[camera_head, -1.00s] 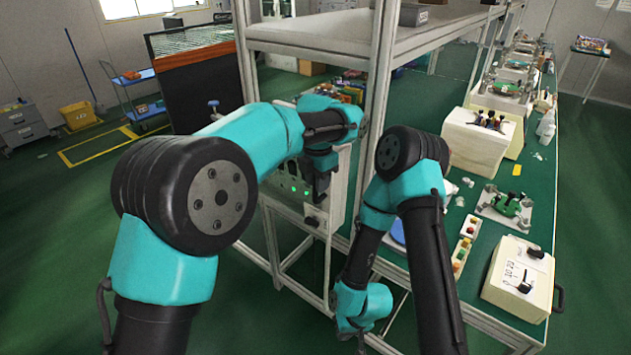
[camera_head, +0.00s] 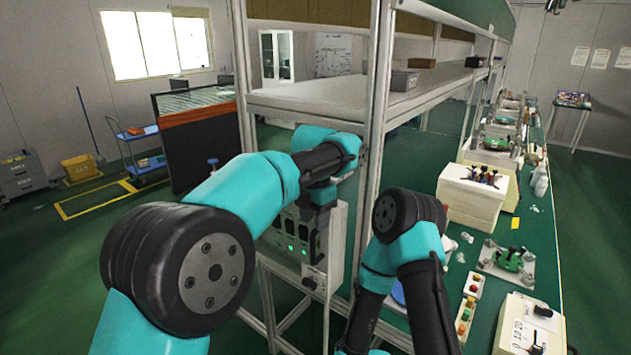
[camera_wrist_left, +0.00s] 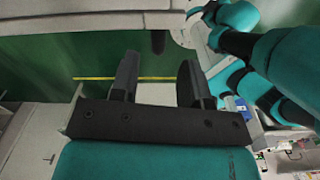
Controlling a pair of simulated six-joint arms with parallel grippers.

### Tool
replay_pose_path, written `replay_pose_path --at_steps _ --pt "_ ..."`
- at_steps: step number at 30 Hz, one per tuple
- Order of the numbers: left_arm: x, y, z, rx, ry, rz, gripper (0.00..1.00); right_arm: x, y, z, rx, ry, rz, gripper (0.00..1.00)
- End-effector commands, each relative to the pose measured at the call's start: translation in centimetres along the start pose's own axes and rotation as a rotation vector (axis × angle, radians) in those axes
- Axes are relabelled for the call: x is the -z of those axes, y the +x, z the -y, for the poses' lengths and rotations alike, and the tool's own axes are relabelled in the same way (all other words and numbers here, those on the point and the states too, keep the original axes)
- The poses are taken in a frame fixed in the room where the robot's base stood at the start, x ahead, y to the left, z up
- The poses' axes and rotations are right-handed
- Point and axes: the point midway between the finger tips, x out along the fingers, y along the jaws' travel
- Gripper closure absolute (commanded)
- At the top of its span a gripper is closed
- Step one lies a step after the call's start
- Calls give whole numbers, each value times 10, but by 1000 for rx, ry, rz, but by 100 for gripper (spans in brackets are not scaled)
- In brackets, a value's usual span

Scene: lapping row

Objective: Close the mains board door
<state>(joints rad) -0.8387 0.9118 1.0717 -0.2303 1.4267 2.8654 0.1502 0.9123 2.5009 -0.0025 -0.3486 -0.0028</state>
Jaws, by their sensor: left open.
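The mains board (camera_head: 337,245) is a pale grey box on the shelf frame, with green lights on its front. My left gripper (camera_head: 316,243) is in front of it and hides part of that front. I cannot clearly tell the door from the rest of the box, or how far it stands open. In the left wrist view my left gripper (camera_wrist_left: 157,88) has its two black fingers apart, with nothing between them. My right arm hangs beside the shelf post, and its gripper is below the head view's edge.
A metal shelf post (camera_head: 373,150) stands right of the mains board. The green bench (camera_head: 485,255) on the right holds a white box (camera_head: 470,193), a button box (camera_head: 467,308) and fixtures. Open green floor (camera_head: 90,250) lies to the left.

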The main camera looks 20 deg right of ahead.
Motion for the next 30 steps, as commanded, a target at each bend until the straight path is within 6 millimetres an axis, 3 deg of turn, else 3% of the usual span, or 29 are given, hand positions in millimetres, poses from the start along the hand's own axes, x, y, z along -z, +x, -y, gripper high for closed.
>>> replay_pose_path --at_steps 7,15,21,30 --pt "-1 -48 1 -2 3 4 58 0 0 0 0 0 0 100" --pt "-2 -85 1 -1 3 2 58 0 0 0 0 0 0 100" --pt "-2 -99 1 -1 4 2 58 0 0 0 0 0 0 100" --pt "-1 -102 2 0 4 0 58 0 0 0 0 0 0 100"
